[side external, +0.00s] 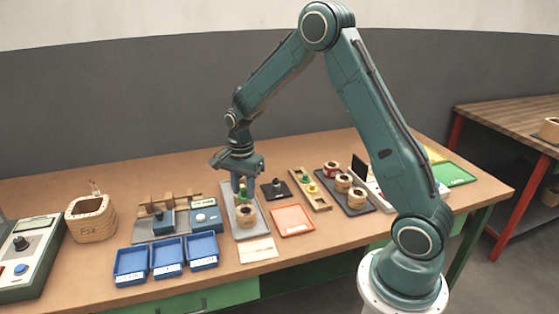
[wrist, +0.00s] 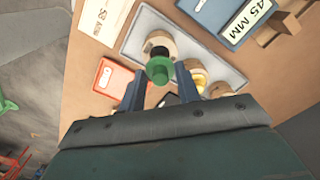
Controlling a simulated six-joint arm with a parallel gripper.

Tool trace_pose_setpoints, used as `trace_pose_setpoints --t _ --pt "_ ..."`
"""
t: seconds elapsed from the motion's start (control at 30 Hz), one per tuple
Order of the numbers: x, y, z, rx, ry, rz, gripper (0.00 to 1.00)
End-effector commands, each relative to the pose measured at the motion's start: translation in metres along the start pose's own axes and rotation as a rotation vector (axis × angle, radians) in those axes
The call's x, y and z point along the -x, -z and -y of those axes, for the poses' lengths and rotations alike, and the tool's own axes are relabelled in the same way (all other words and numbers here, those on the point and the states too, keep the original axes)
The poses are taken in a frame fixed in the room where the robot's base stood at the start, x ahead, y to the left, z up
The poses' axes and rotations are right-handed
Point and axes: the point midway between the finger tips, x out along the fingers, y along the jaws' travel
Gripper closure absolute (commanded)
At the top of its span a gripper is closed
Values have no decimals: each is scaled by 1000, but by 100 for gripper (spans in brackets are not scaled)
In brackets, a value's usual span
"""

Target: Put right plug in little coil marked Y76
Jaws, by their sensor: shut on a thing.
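My gripper (wrist: 160,84) is shut on a green plug (wrist: 159,68), which sits between its fingertips in the wrist view. In the side view my gripper (side external: 241,182) hangs over the grey tray (side external: 229,198), with the green plug (side external: 243,194) at its tips. A little tan coil (wrist: 160,42) with a dark hole stands on this tray, close beyond the plug in the wrist view. It also shows in the side view (side external: 246,215). A second coil with yellow on it (wrist: 196,78) is partly hidden by a finger. I cannot read Y76 on any coil.
A wooden rack (side external: 309,190) with plugs and a dark tray with coils (side external: 343,184) stand to the right. An orange tray (side external: 292,220) and a white card (side external: 258,250) lie nearby. Blue bins (side external: 167,258) and a blue block (side external: 206,217) stand left.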

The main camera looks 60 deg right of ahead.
Motion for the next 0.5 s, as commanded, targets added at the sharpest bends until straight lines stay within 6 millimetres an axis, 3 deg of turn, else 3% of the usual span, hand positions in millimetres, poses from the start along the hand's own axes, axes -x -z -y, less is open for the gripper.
trace_pose_setpoints --t 0.5 --pt "-29 0 0 0 -1 0 88"
